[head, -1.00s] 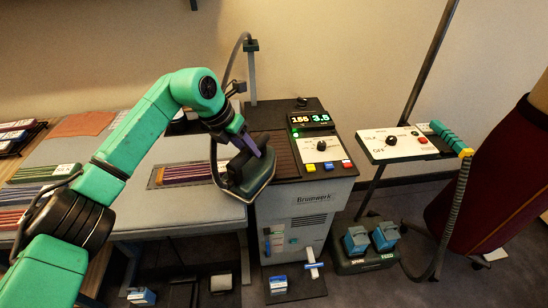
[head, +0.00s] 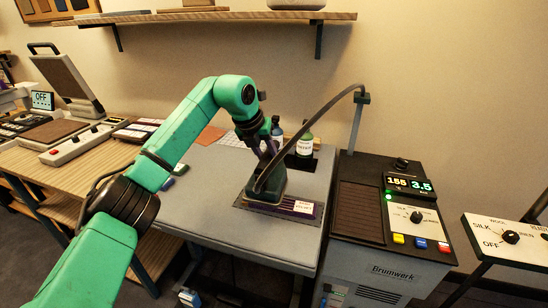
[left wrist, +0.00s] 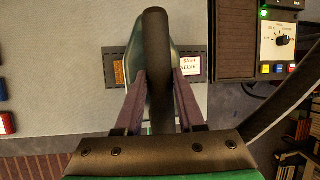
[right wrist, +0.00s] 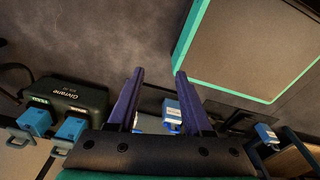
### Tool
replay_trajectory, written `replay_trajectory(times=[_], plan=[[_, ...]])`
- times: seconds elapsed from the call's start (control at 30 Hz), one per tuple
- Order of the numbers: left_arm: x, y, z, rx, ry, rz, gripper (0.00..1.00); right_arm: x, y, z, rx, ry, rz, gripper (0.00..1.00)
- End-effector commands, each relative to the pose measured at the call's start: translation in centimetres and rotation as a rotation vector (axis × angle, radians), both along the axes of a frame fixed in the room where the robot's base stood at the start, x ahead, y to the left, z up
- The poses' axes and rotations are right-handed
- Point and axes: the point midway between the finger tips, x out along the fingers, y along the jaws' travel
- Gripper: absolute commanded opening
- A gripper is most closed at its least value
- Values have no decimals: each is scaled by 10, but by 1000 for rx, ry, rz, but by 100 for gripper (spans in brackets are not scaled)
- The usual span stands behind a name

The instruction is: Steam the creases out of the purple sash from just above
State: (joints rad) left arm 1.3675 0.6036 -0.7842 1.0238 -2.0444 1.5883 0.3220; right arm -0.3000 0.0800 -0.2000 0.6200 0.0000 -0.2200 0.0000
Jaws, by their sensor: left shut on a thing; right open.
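The dark purple sash (head: 285,212) lies flat on the grey pressing board (head: 210,205) in the head view, with a white tag at its right end. In the left wrist view the tag (left wrist: 190,65) reads SASH VELVET. My left gripper (head: 268,152) is shut on the handle of a dark green steam iron (head: 270,187). The iron is over the sash and hides its middle; I cannot tell whether it touches the cloth. Any creases are too small to make out. My right gripper (right wrist: 158,75) is open and empty, seen only in the right wrist view.
The Brunwerk steam station (head: 390,235), reading 155 and 3.5, stands right of the board. A hose (head: 310,125) arches from its post to the iron. A second control panel (head: 505,240) is at far right. Bare board lies left of the iron.

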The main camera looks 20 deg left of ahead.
Motion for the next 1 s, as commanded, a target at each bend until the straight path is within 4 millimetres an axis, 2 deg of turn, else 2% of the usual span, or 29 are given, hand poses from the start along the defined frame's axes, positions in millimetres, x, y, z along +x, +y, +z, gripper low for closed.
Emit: replay_trajectory(times=[0.5,0.83,0.87,0.9,0.97,1.0], plan=[[1,-1,-42,-3,-6,-2,0,0,0,0,0,0,0,50],[1,-1,-45,-3,-7,-2,0,0,0,0,0,0,0,50],[1,-1,-45,-3,-7,-2,0,0,0,0,0,0,0,46],[1,-1,-45,-3,-7,-2,0,0,0,0,0,0,0,31],[1,-1,-45,-3,-7,-2,0,0,0,0,0,0,0,8],[1,-1,-45,-4,-7,-3,0,0,0,0,0,0,0,0]])
